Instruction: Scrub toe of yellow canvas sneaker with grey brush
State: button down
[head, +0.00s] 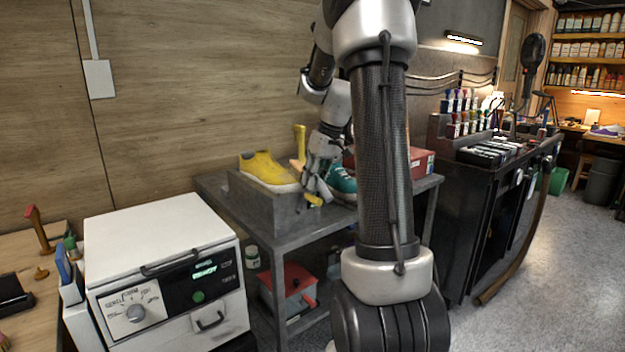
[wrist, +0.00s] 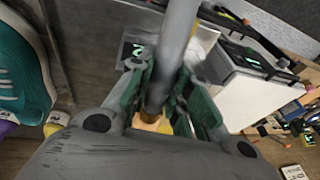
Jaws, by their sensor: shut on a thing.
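The yellow canvas sneaker (head: 265,168) rests on a grey block on the metal table, toe toward the right. My gripper (head: 318,182) is right of its toe, apart from it as far as I can tell. In the wrist view, my gripper (wrist: 160,92) is shut on a grey rod-like handle (wrist: 177,45), which looks like the grey brush. The brush's bristles cannot be made out. A small yellow piece (head: 314,200) shows just below my gripper in the head view; I cannot tell what it belongs to.
A teal sneaker (head: 342,179) stands close right of my gripper; it also shows in the wrist view (wrist: 20,65). An upright yellow object (head: 299,141) is behind. A red box (head: 421,161) lies at the table's right end. A white machine (head: 160,250) stands left.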

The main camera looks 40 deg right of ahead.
jog(key=a, duration=0.8)
dwell(0.4)
jog(key=shift+s, duration=0.1)
jog(key=shift+a+v, duration=0.15)
jog(key=shift+v, duration=0.85)
jog(key=shift+a+v, duration=0.2)
jog(key=shift+v, duration=0.75)
jog(key=shift+a+v, duration=0.15)
jog(key=shift+v, duration=0.85)
jog(key=shift+r, duration=0.15)
jog(key=v, duration=0.2)
jog(key=shift+s+a+r, duration=0.1)
jog(key=shift+a+r, duration=0.05)
jog(key=shift+r, duration=0.3)
